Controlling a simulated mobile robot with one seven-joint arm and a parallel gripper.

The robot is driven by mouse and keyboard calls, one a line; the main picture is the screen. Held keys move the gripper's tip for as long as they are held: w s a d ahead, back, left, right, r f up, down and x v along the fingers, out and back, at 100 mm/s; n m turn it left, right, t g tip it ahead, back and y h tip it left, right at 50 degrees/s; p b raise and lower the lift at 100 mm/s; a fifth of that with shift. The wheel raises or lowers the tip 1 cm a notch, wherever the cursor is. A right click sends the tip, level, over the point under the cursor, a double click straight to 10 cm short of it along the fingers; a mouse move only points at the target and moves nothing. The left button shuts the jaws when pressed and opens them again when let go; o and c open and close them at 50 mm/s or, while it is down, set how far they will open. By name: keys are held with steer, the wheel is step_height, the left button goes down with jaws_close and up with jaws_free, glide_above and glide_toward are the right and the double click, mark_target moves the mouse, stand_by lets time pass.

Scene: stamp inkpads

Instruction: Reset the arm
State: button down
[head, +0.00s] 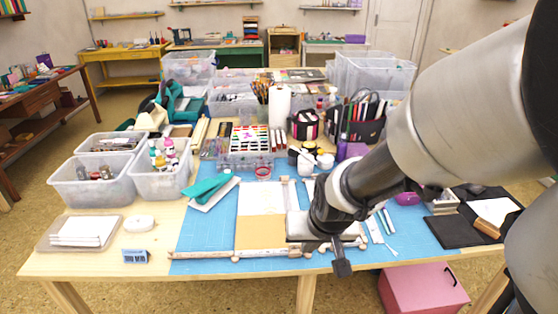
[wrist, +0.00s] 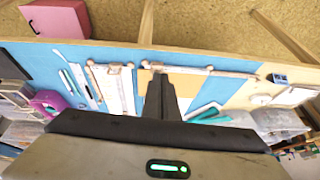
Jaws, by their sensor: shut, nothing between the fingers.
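My arm reaches in from the right of the head view, over the worktable (head: 60,262). In the wrist view my gripper (wrist: 160,80) shows as dark fingers pressed together, with nothing held. The arm and wrist hide part of the mat and the things behind them.
A tan board (head: 261,200) and wooden rails lie by the gripper. Clear bins (head: 92,188) stand left; a black mat (head: 447,231) lies right. A pink box (head: 424,290) is on the floor. Supplies crowd the table's back.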

steer(key=s+d+r+h, duration=0.1)
steer(key=s+d+r, duration=0.3)
steer(key=s+r, duration=1.05)
step_height(320, 180, up, 15)
steer(key=w+p, duration=0.2)
steer(key=p, duration=1.2)
steer(key=shift+r+t, duration=0.2)
steer(key=shift+t, duration=0.1)
